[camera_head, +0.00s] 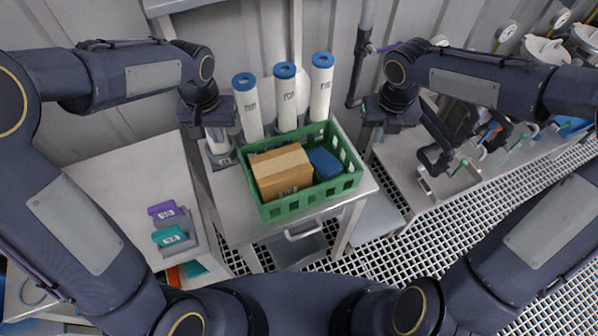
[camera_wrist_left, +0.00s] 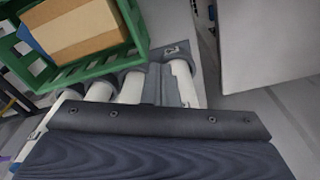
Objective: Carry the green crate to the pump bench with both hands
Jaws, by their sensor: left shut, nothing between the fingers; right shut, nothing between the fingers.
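The green crate (camera_head: 312,203) stands on a small grey table (camera_head: 236,207) in the middle of the head view. It holds a brown cardboard box (camera_head: 281,170) and a blue item (camera_head: 324,163). A crate corner also shows at the upper left of the left wrist view (camera_wrist_left: 98,66). My left gripper (camera_head: 209,120) is shut and empty, left of the crate and apart from it. My right gripper (camera_head: 387,118) is shut and empty, right of the crate and apart from it. A grey bench (camera_head: 412,190) with dark pump-like equipment stands at the right; I cannot tell whether it is the pump bench.
Several white cylinders with blue caps (camera_head: 286,97) stand behind the crate. A white surface at the left (camera_head: 125,190) carries a grey tray with purple (camera_head: 165,211) and teal (camera_head: 169,235) items. Grated floor (camera_head: 405,255) shows between the table and the right bench.

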